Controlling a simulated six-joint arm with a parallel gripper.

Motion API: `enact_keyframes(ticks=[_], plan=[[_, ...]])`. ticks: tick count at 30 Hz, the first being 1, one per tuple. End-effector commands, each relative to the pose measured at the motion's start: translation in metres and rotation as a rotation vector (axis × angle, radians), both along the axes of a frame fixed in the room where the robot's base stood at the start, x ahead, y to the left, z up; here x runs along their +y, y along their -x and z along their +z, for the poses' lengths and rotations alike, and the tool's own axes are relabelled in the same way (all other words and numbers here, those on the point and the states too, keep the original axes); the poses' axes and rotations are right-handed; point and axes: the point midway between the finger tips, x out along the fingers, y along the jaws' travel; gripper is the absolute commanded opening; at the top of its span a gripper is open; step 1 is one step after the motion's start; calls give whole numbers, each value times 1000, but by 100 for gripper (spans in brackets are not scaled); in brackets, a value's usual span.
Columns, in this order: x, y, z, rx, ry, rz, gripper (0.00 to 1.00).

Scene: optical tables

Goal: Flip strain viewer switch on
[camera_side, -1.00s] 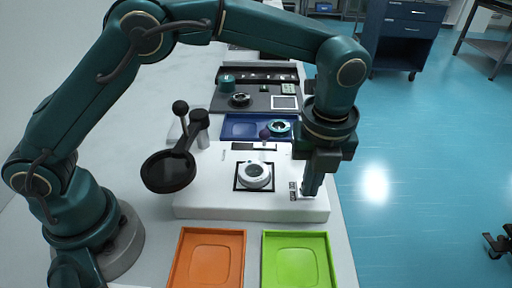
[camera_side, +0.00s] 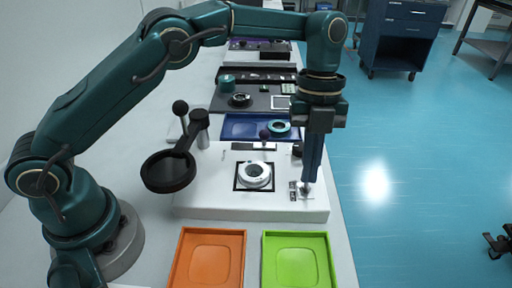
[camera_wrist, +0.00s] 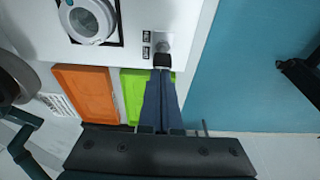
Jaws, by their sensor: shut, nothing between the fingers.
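The white viewer unit (camera_side: 205,200) stands on the table, with a round white-ringed part (camera_side: 255,174) in a black square frame on top. The switch (camera_side: 306,190) is at its right front, beside two small dark labels (camera_side: 293,190). In the wrist view the switch (camera_wrist: 162,44) shows as a grey plate with a black piece at its lower edge. My gripper (camera_side: 308,182) points down with its fingers together and empty, its tips right at the switch. In the wrist view the tips (camera_wrist: 163,74) lie just below the black piece. I cannot tell whether they touch it or which way the lever points.
An orange tray (camera_side: 208,262) and a green tray (camera_side: 297,262) lie in front of the unit. A black round magnifier (camera_side: 170,172) on an arm stands at its left. A blue tray (camera_side: 240,128) lies behind. The table's right edge is close to the switch.

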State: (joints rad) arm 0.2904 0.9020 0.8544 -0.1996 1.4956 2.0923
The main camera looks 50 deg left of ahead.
Motion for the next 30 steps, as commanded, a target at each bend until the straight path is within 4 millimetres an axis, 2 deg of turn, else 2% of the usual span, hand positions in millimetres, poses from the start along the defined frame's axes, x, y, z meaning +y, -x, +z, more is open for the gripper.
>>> enact_keyframes(ticks=[5, 14, 30], plan=[[8, -8, 1, -3, 0, 1, 0], [7, -7, 2, -1, -1, 0, 0], [7, -7, 17, -1, -2, 1, 0]])
